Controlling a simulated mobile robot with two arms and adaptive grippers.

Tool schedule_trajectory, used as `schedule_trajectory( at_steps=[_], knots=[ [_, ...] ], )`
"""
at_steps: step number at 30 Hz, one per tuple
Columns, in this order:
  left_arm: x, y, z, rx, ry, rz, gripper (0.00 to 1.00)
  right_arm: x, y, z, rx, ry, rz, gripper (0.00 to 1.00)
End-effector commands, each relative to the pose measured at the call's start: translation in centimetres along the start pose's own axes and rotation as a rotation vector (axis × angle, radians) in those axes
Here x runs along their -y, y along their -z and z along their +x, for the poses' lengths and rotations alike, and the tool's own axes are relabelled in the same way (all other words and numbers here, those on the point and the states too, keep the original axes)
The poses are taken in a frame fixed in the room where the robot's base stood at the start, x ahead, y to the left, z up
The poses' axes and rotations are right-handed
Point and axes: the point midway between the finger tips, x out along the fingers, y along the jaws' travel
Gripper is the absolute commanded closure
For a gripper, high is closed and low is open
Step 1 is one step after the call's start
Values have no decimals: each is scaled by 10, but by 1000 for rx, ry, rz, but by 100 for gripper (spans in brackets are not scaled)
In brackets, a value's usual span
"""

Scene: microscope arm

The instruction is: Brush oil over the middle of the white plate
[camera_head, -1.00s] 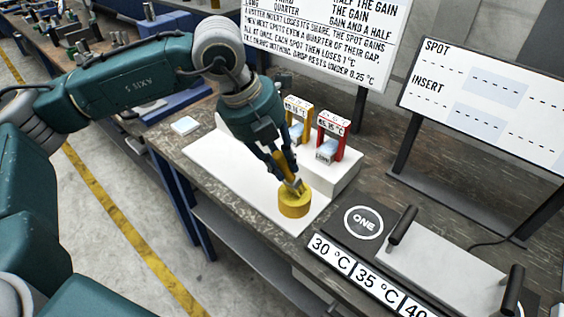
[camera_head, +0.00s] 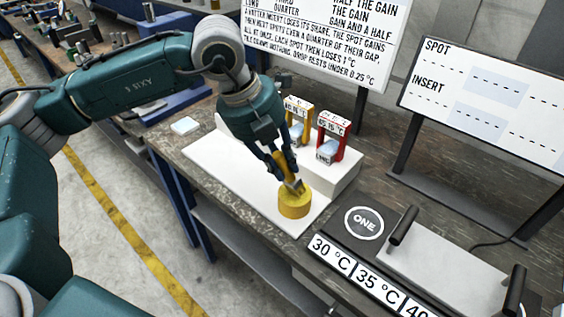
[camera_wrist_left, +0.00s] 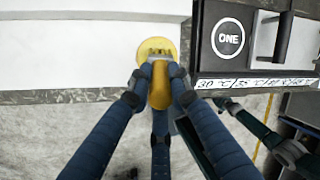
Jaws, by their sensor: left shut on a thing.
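My left gripper (camera_head: 281,160) is shut on a brush with a yellow handle (camera_wrist_left: 159,88). The brush points down, its pale bristle end (camera_head: 298,186) at the top of a round yellow pot (camera_head: 294,206). Whether the bristles are inside the pot or just over it I cannot tell. The pot stands on a white sheet or board (camera_head: 235,178); it also shows in the left wrist view (camera_wrist_left: 150,47), partly hidden by the brush. A pale plate (camera_head: 445,268) with two black upright handles lies to the right. My right gripper is not in view.
A dark unit with a round "ONE" mark (camera_head: 364,223) and temperature labels (camera_head: 375,282) sits beside the pale plate. Red (camera_head: 332,137) and yellow (camera_head: 298,120) stands are on a white block behind the pot. Two sign boards (camera_head: 482,105) stand behind. A small pale block (camera_head: 185,126) lies at the left.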

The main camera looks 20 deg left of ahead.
Motion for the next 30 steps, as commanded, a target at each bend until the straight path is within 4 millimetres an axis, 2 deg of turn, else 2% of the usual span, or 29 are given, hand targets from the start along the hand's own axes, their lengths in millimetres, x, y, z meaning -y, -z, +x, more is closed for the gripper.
schedule_trajectory(
  at_steps=[11,30],
  knots=[
    [-1,2,1,-8,-5,0,100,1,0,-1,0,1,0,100],
    [16,-7,-47,-2,0,0,100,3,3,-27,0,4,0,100]
  ],
)
